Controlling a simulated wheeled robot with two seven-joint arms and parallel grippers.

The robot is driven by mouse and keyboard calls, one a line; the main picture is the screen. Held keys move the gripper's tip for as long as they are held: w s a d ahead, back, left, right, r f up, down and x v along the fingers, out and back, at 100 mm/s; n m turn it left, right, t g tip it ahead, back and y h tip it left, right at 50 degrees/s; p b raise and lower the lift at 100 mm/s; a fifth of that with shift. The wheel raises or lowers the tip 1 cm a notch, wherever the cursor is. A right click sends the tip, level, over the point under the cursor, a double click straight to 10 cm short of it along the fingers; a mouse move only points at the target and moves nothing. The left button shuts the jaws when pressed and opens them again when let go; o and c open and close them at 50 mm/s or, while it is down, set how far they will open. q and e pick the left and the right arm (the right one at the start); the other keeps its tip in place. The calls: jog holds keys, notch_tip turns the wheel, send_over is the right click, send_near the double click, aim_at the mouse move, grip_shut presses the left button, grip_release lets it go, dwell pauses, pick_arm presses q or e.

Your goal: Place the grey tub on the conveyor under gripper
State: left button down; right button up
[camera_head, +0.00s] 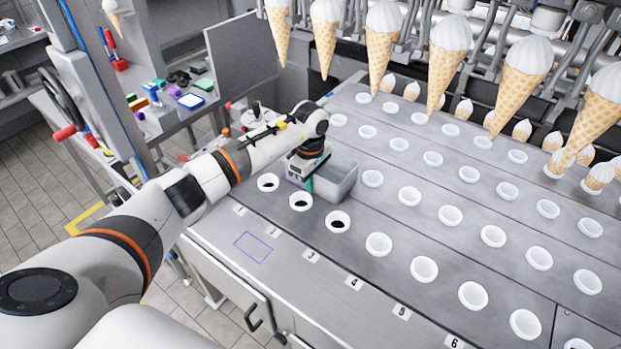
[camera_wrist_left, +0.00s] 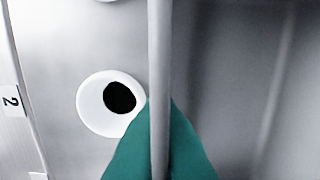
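The grey tub (camera_head: 342,190) is an open box at the near left end of the conveyor (camera_head: 400,265), among its cup holders. I cannot tell whether it rests on the surface or is slightly above it. My left gripper (camera_head: 306,184) is at its left side. In the left wrist view, the green fingers (camera_wrist_left: 160,150) lie against both sides of the tub's wall (camera_wrist_left: 159,60), pinching it. The tub's inside is dark and looks empty. My right gripper is not in view. Several grippers holding ice cream cones (camera_head: 450,50) hang above the conveyor's far side.
White cup holders (camera_head: 379,244) stand in rows; the three (camera_head: 301,201) near the tub have dark centres. A purple outlined rectangle (camera_head: 253,247) marks the numbered front ledge. Smaller cones (camera_head: 598,177) stand at the back. A cluttered workbench (camera_head: 185,105) is at left.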

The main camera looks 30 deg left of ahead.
pick_arm(q)
jog(key=shift+f, duration=0.15)
jog(key=c, duration=1.6)
grip_release()
jog(key=shift+w, duration=0.1)
jog(key=shift+c, duration=0.2)
jog(key=shift+r, duration=0.55)
notch_tip(320, 180, up, 6)
jog(key=shift+f+b, duration=0.2)
jog(key=shift+b, duration=0.9)
jog(key=shift+r, duration=0.6)
